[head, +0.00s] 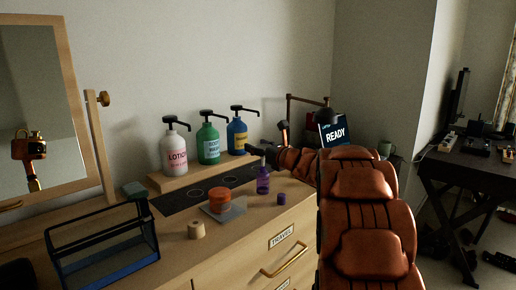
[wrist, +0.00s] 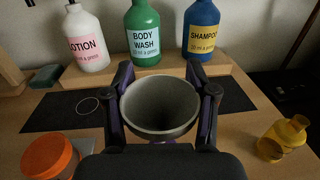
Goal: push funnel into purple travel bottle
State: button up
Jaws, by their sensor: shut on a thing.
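My gripper (wrist: 163,100) is shut on a grey funnel (wrist: 160,118), with one dark finger on each side of its wide round mouth. The purple travel bottle (head: 263,183) stands upright on the counter in the head view, directly below my gripper (head: 259,153). Purple patches show beside the funnel in the wrist view, but I cannot tell whether they are bottle or finger. The funnel's spout and the bottle's neck are hidden, so I cannot tell how far the spout is inside.
Lotion (head: 174,152), body wash (head: 208,143) and shampoo (head: 237,135) pump bottles stand on a wooden riser behind. An orange jar (head: 220,200) and a purple cap (head: 281,198) are nearby. An amber container (wrist: 283,138) lies at the right. A black-framed caddy (head: 103,250) stands front left.

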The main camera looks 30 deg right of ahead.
jog(key=shift+f+b, duration=1.25)
jog(key=shift+b, duration=0.55)
dwell(1.1)
dwell(0.3)
jog(key=o, duration=0.8)
jog(key=shift+o, duration=0.2)
jog(key=s+d, duration=0.1)
jog(key=s, duration=1.1)
jog(key=shift+d, duration=0.3)
